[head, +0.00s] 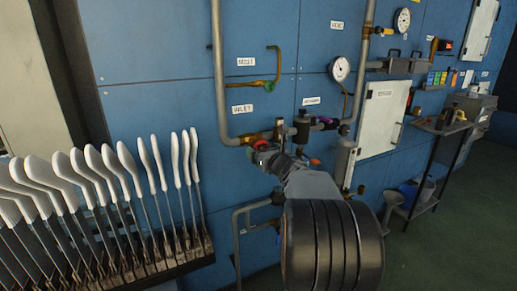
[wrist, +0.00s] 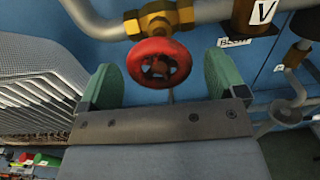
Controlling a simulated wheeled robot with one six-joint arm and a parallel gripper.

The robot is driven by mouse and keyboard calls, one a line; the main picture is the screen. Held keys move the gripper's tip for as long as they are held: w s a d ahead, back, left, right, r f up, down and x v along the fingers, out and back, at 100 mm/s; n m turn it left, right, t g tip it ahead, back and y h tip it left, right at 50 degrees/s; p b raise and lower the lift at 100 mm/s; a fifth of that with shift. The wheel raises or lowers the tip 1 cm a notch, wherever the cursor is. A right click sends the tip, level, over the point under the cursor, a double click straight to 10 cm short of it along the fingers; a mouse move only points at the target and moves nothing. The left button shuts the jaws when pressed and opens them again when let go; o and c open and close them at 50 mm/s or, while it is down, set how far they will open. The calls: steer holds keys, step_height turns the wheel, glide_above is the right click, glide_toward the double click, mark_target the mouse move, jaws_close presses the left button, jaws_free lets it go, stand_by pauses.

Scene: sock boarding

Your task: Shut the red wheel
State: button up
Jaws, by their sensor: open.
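The red wheel (wrist: 158,62) is a small spoked handwheel on a brass valve (wrist: 160,18) in a grey pipe. In the wrist view it sits between the two green finger pads of my gripper (wrist: 160,80). The fingers are open, with a gap on each side of the wheel. In the head view the red wheel (head: 262,145) shows only in part, just beyond the end of my arm, below the INLET label. My arm hides much of my gripper (head: 267,158) there.
White sock boards (head: 90,185) stand in a rack at the left. Grey pipes (head: 219,70), a gauge (head: 340,68) and a white cabinet (head: 382,118) are on the blue wall. A shelf stand (head: 440,125) is at the right. Open floor lies at the lower right.

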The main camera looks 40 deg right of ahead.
mark_target(259, 147)
steer(key=shift+w+d, duration=0.15)
steer(key=shift+w, duration=0.65)
steer(key=shift+w+d, duration=0.1)
steer(key=shift+w, duration=0.65)
steer(key=c, duration=0.9)
